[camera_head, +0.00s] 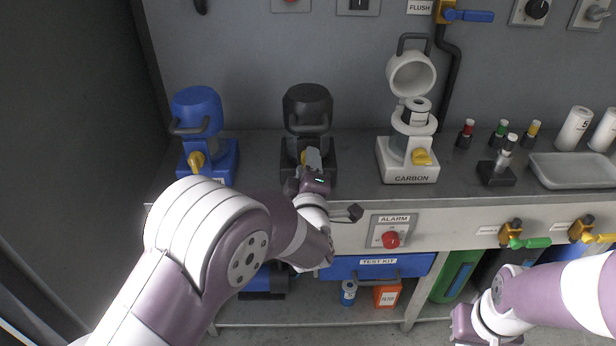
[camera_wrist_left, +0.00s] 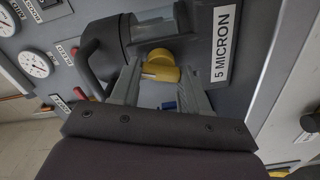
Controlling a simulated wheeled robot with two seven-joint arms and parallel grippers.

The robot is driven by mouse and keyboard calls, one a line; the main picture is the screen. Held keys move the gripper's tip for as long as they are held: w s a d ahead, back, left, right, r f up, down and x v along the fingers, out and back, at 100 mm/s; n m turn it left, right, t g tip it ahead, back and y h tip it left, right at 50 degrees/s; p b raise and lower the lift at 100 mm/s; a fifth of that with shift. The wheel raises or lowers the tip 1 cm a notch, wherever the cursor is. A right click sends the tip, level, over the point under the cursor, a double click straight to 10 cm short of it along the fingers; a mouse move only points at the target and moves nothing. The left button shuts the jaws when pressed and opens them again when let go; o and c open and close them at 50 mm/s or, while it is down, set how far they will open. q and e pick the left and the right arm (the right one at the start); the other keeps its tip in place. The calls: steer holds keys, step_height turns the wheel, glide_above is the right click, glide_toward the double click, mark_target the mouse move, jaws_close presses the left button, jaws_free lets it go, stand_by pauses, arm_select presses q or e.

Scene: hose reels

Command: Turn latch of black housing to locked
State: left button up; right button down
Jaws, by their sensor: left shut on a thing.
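The black housing (camera_head: 308,108) stands on the bench between a blue and a white one, its lid down. In the left wrist view its base carries a "5 MICRON" label (camera_wrist_left: 226,45). Its yellow latch (camera_wrist_left: 161,66) shows between the fingers of my left gripper (camera_wrist_left: 157,80). In the head view my left gripper (camera_head: 312,165) is in front of the housing and covers most of the latch. It is shut on the latch. My right arm is at the lower right; its gripper (camera_head: 480,335) is cut off by the frame edge.
The blue housing (camera_head: 197,115) stands to the left with its lid down. The white CARBON housing (camera_head: 408,160) to the right has its lid raised and a cartridge inside. A red alarm button (camera_head: 390,239) is on the bench front. Small bottles and a tray (camera_head: 575,171) are further right.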

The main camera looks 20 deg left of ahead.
arm_select(q)
steer(key=n+b, duration=0.3)
steer(key=shift+f, duration=0.3)
steer(key=shift+r+n+b, duration=0.1)
steer(key=shift+n+b, duration=0.6)
steer(key=shift+b, duration=0.2)
arm_select(e)
steer(key=shift+f, duration=2.9)
arm_select(q)
steer(key=o, duration=1.1)
steer(key=shift+r, duration=0.1)
steer(key=shift+c, duration=0.2)
steer(key=p+v, duration=0.3)
steer(key=v, duration=0.9)
steer(key=shift+s, duration=0.4)
arm_select(e)
step_height(320, 180, up, 3)
arm_select(q)
steer(key=shift+d, duration=0.1)
